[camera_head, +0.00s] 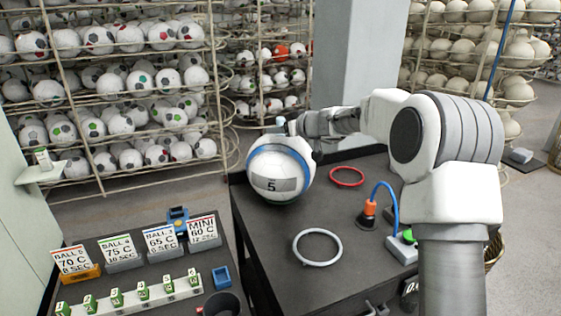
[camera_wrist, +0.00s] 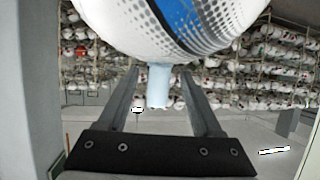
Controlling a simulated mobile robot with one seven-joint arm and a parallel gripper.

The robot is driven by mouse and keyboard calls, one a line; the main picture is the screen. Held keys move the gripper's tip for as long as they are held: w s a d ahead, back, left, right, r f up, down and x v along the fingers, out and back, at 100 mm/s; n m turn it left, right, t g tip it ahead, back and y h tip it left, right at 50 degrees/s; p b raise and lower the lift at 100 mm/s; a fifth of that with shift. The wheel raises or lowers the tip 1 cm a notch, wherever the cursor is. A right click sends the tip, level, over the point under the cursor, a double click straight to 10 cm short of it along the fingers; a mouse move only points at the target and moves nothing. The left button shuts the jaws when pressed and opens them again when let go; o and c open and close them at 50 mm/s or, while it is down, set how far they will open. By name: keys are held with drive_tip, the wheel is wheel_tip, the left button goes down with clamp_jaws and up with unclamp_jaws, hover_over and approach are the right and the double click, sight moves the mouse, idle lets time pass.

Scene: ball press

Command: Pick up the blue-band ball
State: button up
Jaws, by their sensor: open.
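The blue-band ball (camera_head: 280,176) is white with a blue stripe and a grey label reading 5. It rests near the far left corner of the dark table. In the wrist view the ball (camera_wrist: 175,25) fills the top, with dotted shading beside its blue band. A pale blue stub (camera_wrist: 158,86) shows just below it, between the fingers. My gripper (camera_wrist: 160,74) is open, its two fingers apart on either side of the stub. In the head view my gripper (camera_head: 296,124) is at the ball's upper right, partly hidden. I cannot tell whether the fingers touch anything.
A red ring (camera_head: 346,176) and a grey ring (camera_head: 317,247) lie on the dark table (camera_head: 270,238). An orange fitting with a blue hose (camera_head: 370,208) stands near my arm. A lower stand (camera_head: 195,262) holds temperature cards. Ball racks (camera_head: 110,90) fill the back.

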drive_tip(key=shift+w+a+f, duration=0.3)
drive_tip(key=shift+w+f, duration=0.05)
drive_tip(key=shift+w, duration=0.2)
clamp_jaws()
drive_tip(key=shift+r, duration=0.15)
idle(1.0)
